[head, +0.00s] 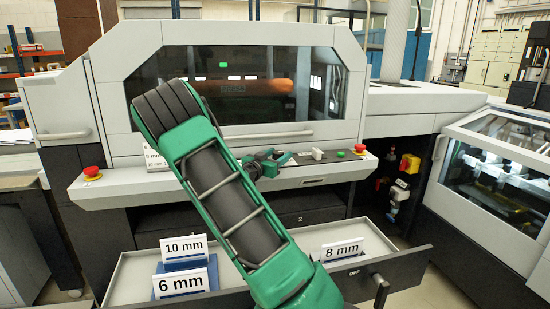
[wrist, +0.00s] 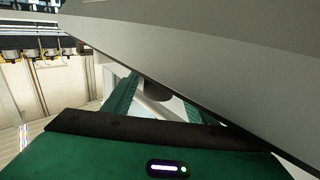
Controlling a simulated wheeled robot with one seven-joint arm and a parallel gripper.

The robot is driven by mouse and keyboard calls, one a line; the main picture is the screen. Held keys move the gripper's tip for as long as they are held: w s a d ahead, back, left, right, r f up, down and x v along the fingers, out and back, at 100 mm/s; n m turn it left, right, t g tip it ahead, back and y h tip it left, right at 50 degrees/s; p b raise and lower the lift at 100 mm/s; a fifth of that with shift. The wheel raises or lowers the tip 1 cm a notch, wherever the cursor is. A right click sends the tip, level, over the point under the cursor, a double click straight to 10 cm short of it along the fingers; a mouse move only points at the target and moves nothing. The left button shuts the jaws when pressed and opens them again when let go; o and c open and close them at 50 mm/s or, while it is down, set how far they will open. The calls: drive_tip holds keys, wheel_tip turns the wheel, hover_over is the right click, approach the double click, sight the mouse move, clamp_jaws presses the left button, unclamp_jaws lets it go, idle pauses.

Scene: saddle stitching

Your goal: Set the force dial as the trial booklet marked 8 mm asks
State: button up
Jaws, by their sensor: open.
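A white card marked 8 mm (head: 343,251) stands at the right in the open drawer; any booklet by it is hidden or not distinguishable. Cards marked 10 mm (head: 184,247) and 6 mm (head: 182,284) stand at the drawer's left. My green gripper (head: 268,162) is at the machine's front ledge, partly behind my arm. In the wrist view its open fingers (wrist: 158,95) reach toward the underside of a grey panel. A dark rounded part (wrist: 157,91) shows between them; I cannot tell whether it is the force dial. A dark knob (head: 380,286) is near the word OFF on the drawer front.
The grey ledge (head: 330,169) carries red stop buttons (head: 92,172) at left and right (head: 360,149). A small sign (head: 156,158) listing sizes is partly hidden by my arm. The open drawer (head: 125,277) juts out below. A windowed machine (head: 510,165) stands at right.

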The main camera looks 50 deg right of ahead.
drive_tip(key=c, duration=1.1)
drive_tip(key=shift+o, duration=0.2)
drive_tip(key=shift+n+t, duration=0.3)
drive_tip(key=shift+t, duration=0.2)
drive_tip(key=n+t+y, duration=0.1)
drive_tip(key=n+t, duration=0.1)
drive_tip(key=t, duration=0.1)
drive_tip(key=shift+s+y, duration=0.1)
drive_tip(key=shift+y, duration=0.3)
drive_tip(key=shift+r+n+t+y, duration=0.1)
drive_tip(key=shift+n+t+y, duration=1)
drive_tip(key=shift+n+t, duration=0.6)
drive_tip(key=shift+w+a+n+t+y, duration=0.15)
drive_tip(key=shift+t+y, duration=0.1)
drive_tip(key=shift+t, duration=0.15)
drive_tip(key=shift+w+n+t+y, duration=0.15)
drive_tip(key=shift+t+y, duration=0.1)
drive_tip(key=shift+t, duration=0.15)
drive_tip(key=shift+s, duration=0.1)
drive_tip(key=o, duration=1.1)
drive_tip(key=shift+c, duration=0.2)
